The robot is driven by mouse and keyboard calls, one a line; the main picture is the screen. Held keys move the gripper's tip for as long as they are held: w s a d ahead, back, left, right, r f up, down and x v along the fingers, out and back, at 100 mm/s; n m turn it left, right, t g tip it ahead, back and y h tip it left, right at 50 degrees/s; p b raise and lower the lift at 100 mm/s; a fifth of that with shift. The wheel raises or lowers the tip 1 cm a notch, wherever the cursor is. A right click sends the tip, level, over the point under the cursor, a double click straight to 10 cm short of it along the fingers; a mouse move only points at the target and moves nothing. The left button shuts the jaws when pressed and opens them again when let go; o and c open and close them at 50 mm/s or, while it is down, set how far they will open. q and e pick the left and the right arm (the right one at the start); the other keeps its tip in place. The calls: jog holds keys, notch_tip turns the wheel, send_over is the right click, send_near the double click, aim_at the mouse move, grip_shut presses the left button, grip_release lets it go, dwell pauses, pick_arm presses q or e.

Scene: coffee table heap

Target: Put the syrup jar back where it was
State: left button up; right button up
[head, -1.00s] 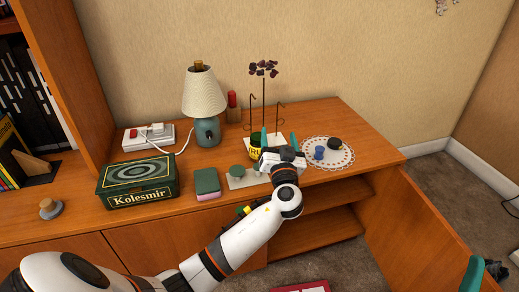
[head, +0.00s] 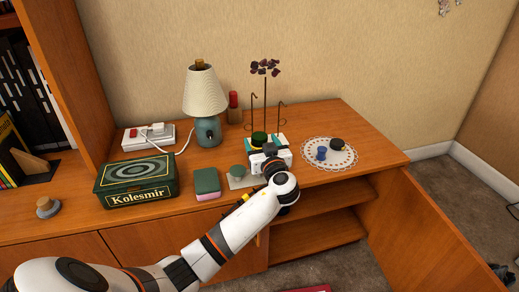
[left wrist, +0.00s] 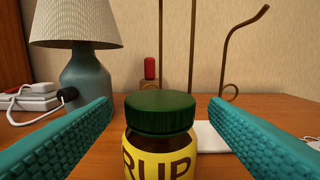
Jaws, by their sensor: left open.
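The syrup jar (head: 259,139), with a dark green lid and a yellow label, stands upright toward the back of the wooden cabinet top. In the left wrist view the jar (left wrist: 160,135) shows its lid and part of the label; its base is out of frame. My left gripper (head: 264,142) is open, with its teal fingers on either side of the jar. Gaps show between the fingers and the lid. In the head view my gripper hides the lower part of the jar. My right gripper is not in view.
A lamp (head: 205,105), a white power strip (head: 148,137), a green Kolesmir tin (head: 137,182) and a green and pink block (head: 207,183) lie to the left. A lace doily (head: 342,162) with small items is to the right. A plant with thin rods (head: 265,90) stands behind.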

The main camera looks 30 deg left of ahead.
aim_at(258, 135)
pick_arm(q)
jog(key=b+x, duration=0.1)
jog(key=x, duration=0.3)
jog(key=shift+r, duration=0.1)
jog(key=c, duration=1.4)
jog(key=shift+o, duration=0.2)
